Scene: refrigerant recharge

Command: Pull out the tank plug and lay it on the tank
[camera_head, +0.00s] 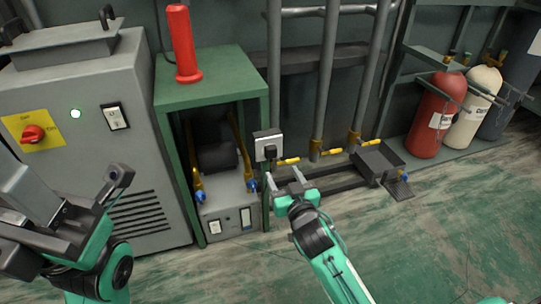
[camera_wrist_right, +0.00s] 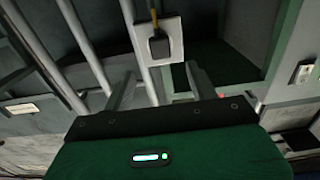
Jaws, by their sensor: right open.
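A black plug (camera_head: 269,152) sits in a white wall socket (camera_head: 267,137) on the right front post of the green frame. In the right wrist view the plug (camera_wrist_right: 159,47) is ahead of my fingers, with a cord rising from it. My right gripper (camera_head: 285,178) is open and empty, just below the plug and apart from it. In the wrist view the gap between its fingers (camera_wrist_right: 160,84) lies below the plug. A grey unit (camera_head: 229,205) with switches, perhaps the tank, stands inside the frame. My left gripper (camera_head: 62,235) is at the left edge, its jaws unclear.
A red cylinder (camera_head: 182,45) stands on the green frame's top (camera_head: 222,88). A grey cabinet (camera_head: 150,120) is at the left. Yellow-handled valves (camera_head: 288,161) and pipes are beside the socket. Gas bottles (camera_head: 437,120) stand at the right. The front right floor is clear.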

